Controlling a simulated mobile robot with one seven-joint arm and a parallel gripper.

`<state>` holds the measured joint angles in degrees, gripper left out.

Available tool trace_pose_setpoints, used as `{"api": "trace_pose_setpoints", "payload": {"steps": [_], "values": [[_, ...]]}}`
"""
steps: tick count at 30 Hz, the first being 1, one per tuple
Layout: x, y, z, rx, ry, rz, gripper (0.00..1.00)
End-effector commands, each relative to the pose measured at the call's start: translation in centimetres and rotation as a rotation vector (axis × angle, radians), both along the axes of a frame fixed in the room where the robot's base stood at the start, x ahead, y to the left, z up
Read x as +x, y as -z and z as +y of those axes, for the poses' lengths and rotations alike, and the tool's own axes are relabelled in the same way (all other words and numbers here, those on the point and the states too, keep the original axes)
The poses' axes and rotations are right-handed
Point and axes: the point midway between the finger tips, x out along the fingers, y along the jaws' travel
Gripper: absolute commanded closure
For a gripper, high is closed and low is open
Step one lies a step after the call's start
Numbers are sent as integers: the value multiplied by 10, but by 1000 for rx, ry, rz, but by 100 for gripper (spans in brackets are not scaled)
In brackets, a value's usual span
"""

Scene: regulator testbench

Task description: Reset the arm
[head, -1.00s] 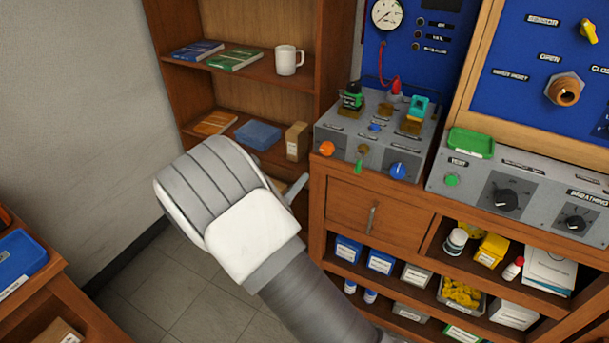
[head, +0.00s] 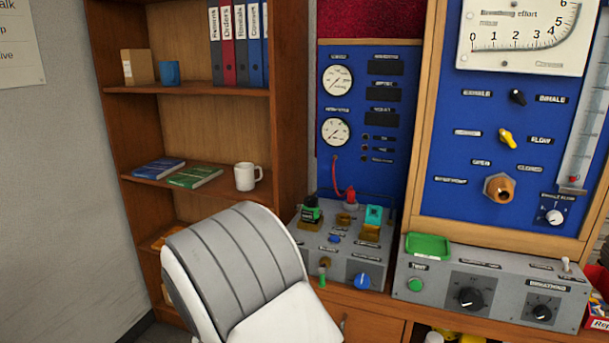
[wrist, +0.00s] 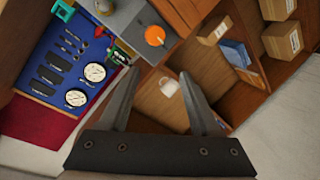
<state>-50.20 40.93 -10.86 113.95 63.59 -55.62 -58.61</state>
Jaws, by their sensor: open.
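My gripper (wrist: 158,98) is open and empty in the wrist view, its two fingers spread apart with nothing between them. The shelf unit with the white mug lies beyond the fingertips, well apart from them. In the head view my grey and white arm rises at the bottom centre, in front of the shelf unit, and the fingers are hidden there. The grey control box (head: 345,250) stands on the bench to the right of my arm. It also shows at the top of the wrist view (wrist: 130,22).
The wooden shelf unit (head: 195,93) holds binders, books and a white mug (head: 247,176). Blue gauge panels (head: 385,165) stand behind the bench. A grey box with dials (head: 415,284) and a green tray (head: 428,246) are at the right. Open space lies by the left wall.

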Motion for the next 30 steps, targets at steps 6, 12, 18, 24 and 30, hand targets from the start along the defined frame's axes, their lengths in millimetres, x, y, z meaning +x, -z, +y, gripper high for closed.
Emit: {"api": "trace_pose_setpoints", "payload": {"steps": [6,12,18,24,30], "values": [[6,-64,-20,285,-82,118,36],[-13,-118,-43,476,-151,228,36],[-55,-164,-74,599,-190,345,36],[-113,-195,-114,658,-177,464,36],[-184,-210,-161,665,-89,577,36]]}}
